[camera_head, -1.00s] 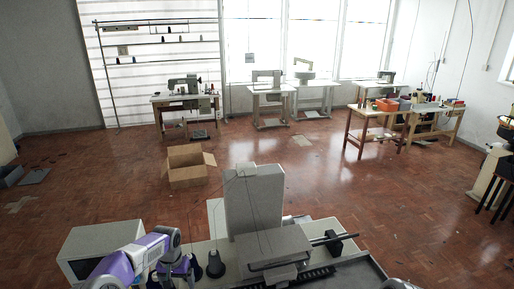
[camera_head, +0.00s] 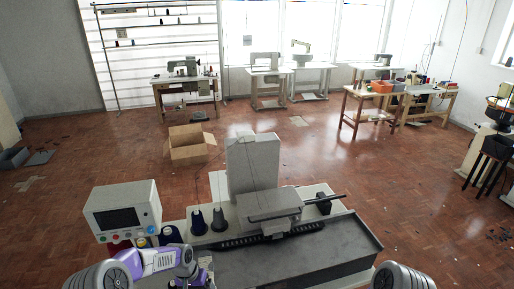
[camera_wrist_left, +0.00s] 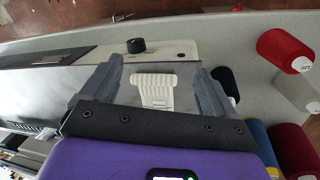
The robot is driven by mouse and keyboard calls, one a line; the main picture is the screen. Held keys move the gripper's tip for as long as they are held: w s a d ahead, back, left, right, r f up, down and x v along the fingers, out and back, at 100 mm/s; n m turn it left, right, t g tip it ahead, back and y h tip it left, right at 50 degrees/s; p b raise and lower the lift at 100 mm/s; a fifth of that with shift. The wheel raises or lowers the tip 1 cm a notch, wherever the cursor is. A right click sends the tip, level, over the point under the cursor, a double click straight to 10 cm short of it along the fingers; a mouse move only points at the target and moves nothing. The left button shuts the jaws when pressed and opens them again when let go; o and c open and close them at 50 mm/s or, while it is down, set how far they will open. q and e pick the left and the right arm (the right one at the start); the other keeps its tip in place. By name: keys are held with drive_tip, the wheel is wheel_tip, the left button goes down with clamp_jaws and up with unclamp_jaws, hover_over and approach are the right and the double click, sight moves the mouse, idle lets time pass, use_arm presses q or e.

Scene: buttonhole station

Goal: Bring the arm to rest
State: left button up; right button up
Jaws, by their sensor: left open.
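My left arm comes in at the bottom left of the head view, with its left gripper (camera_head: 192,278) low at the near side of the buttonhole machine (camera_head: 268,205). In the left wrist view the two grey fingers of this gripper (camera_wrist_left: 157,88) stand apart. A white ribbed piece (camera_wrist_left: 153,90) shows in the gap between them; I cannot tell whether it is touched. A grey round part of my right arm shows at the bottom right of the head view; its gripper is out of view.
A control box with a screen (camera_head: 122,212) stands left of the machine. Dark thread cones (camera_head: 198,222) stand beside it. The wrist view shows a red spool (camera_wrist_left: 285,50) and a blue spool (camera_wrist_left: 258,142). A cardboard box (camera_head: 190,152) is on the floor behind; open floor surrounds it.

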use_arm(q)
drive_tip(key=s+d+f+n+h, duration=0.1)
drive_tip(key=s+d+f, duration=0.2)
drive_tip(key=s, duration=0.6)
drive_tip(key=s+d+f+n, duration=0.1)
drive_tip(key=s+d+f, duration=0.25)
drive_tip(key=s, duration=0.45)
drive_tip(key=s+d+f+n+h, duration=0.1)
drive_tip(key=s+d+f, duration=0.25)
drive_tip(key=s, duration=0.55)
wheel_tip(320, 180, down, 11)
drive_tip(key=b, duration=1.1)
drive_tip(key=shift+r+t, duration=0.15)
drive_tip(key=shift+t, duration=0.15)
use_arm(e)
wheel_tip(320, 180, down, 11)
drive_tip(key=shift+s, duration=0.4)
use_arm(q)
drive_tip(key=shift+s, duration=0.15)
